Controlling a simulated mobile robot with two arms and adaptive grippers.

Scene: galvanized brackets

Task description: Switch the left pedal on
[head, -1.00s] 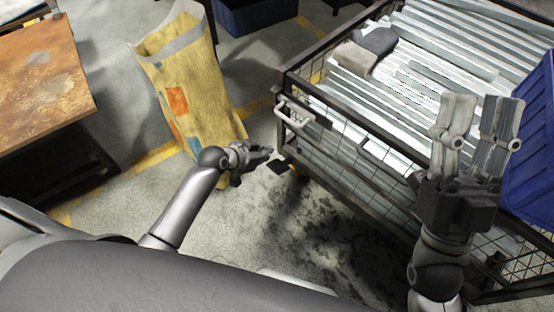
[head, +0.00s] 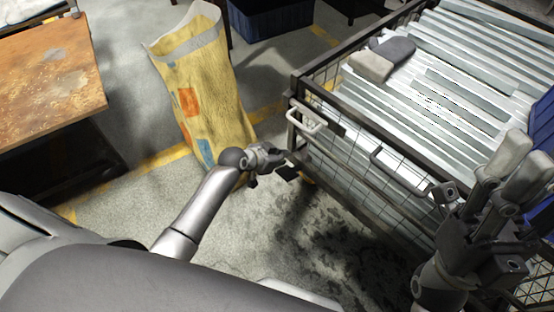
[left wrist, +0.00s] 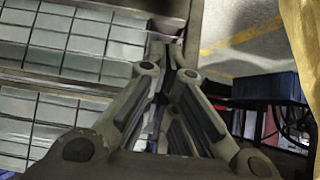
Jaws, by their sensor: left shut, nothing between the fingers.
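A small dark flat piece (head: 287,172) shows low by the near left corner of the wire cage cart (head: 296,88), just above the floor. It may be the left pedal; I cannot tell its state. My left gripper (head: 285,157) is shut and empty, close above this piece in the picture; whether they touch is unclear. In the left wrist view its fingers (left wrist: 165,55) are together in front of the cage mesh, and no pedal is clearly visible there. My right gripper (head: 523,163) is at the right, in front of the cart's side, with its fingers apart and empty.
A yellow bag (head: 195,85) stands left of my left gripper. A rusty table (head: 50,75) is at the left. Floor in front is clear.

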